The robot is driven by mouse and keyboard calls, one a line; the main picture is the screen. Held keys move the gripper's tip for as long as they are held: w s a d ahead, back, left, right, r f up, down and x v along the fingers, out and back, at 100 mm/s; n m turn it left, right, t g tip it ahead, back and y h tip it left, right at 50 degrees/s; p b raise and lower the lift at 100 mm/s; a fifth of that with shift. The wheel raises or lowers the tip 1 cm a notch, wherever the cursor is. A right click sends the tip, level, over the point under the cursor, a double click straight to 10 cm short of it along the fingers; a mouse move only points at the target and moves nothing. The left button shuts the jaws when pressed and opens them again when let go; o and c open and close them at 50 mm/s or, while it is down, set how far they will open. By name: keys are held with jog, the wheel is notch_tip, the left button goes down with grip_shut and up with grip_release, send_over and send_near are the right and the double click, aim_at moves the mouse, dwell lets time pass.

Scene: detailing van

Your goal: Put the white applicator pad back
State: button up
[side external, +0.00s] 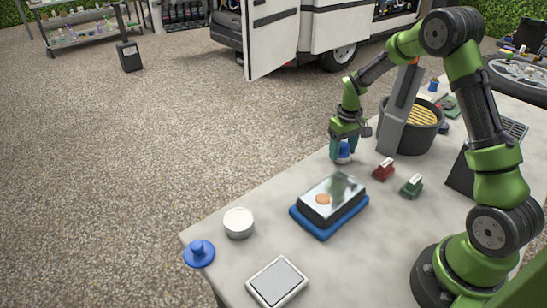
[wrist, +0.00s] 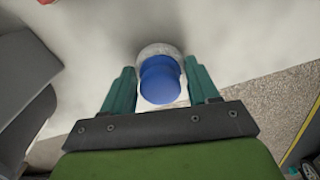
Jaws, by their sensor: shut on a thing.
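The white applicator pad (wrist: 156,49) has a blue knob handle and a pale round base. It is between the two green fingers of my gripper (wrist: 162,92) in the wrist view, with the fingers shut on its blue handle. In the side view my gripper (side external: 345,147) points down near the table's far left edge, and the pad (side external: 342,157) shows under the fingers. It is at or just above the tabletop; I cannot tell whether it touches. The fingers hide part of it.
A blue knobbed pad (side external: 199,252), a white round tin (side external: 238,223) and a pale tray (side external: 277,282) are at the near left. A glossy black block (side external: 333,197) sits on a blue base. Red (side external: 384,169) and green (side external: 411,187) blocks and a black bucket (side external: 431,139) stand nearby.

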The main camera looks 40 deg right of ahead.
aim_at(344, 145)
jog(key=shift+f, duration=0.2)
jog(key=o, duration=1.1)
notch_tip(344, 145, up, 12)
jog(key=s+a+r+t, duration=0.3)
jog(key=s+a+r, duration=0.3)
jog(key=a+r, duration=0.35)
jog(key=s+a+t, duration=0.1)
jog(key=s+a, duration=0.2)
jog(key=s, duration=0.1)
jog(key=s+a+r+m+t+y, duration=0.1)
jog(key=s+a, duration=0.2)
jog(key=s, duration=0.1)
jog(key=s+a+t+y, duration=0.1)
jog(key=s+a+t, duration=0.1)
jog(key=s+a, duration=0.1)
jog(key=shift+s+a+r, duration=0.15)
jog(key=shift+s+r, duration=0.25)
jog(key=shift+s, duration=0.3)
